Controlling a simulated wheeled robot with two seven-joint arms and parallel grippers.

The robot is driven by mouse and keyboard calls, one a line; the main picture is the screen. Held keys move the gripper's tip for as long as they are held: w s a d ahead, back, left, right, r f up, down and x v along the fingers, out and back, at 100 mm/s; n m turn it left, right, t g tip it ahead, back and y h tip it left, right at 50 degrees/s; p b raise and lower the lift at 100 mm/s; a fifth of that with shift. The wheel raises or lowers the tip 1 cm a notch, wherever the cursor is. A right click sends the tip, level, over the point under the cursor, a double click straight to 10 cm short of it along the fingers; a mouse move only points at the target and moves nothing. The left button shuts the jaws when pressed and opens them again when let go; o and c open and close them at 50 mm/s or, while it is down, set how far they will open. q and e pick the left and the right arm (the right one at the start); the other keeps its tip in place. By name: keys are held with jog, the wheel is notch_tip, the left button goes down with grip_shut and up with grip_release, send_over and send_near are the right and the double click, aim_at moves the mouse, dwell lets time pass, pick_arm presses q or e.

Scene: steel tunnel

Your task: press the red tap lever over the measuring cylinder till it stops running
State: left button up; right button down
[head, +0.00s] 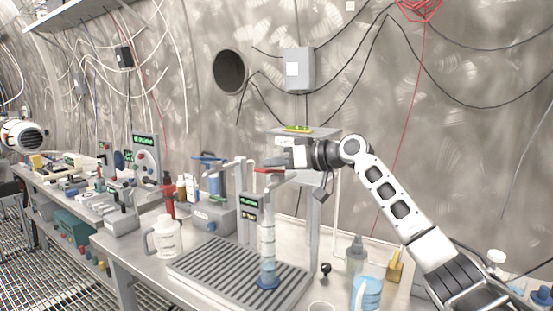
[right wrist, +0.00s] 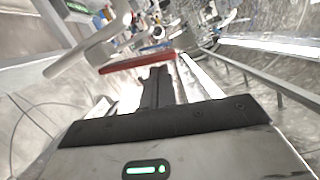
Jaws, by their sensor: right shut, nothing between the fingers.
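The red tap lever (head: 269,171) sits at the top of the tap post, above the measuring cylinder (head: 267,245). The clear cylinder stands upright on its blue foot on a grey slatted drip tray (head: 195,272). My right gripper (head: 272,162) is shut and empty, with its fingertips right at the lever. In the right wrist view the red lever (right wrist: 137,63) lies across just beyond the shut fingertips (right wrist: 156,72); I cannot tell if they touch. Whether water runs is too small to see. My left gripper does not show.
A small display (head: 250,207) stands beside the cylinder. A white jug (head: 165,237) is left of the tray. A grey bottle (head: 356,254), a blue jug (head: 367,293) and a yellow object (head: 395,265) stand to the right, under my right arm.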

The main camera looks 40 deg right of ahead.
jog(key=shift+s+a+f+n+b, duration=0.15)
jog(key=shift+a+f+n+b, duration=0.2)
jog(key=shift+f+n+b, duration=0.5)
jog(key=shift+s+a+f+n+t+h, duration=0.1)
jog(key=shift+a+f+n+t+h, duration=0.15)
jog(key=shift+n+h, duration=0.45)
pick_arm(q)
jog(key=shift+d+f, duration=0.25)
pick_arm(e)
jog(key=shift+r, duration=0.1)
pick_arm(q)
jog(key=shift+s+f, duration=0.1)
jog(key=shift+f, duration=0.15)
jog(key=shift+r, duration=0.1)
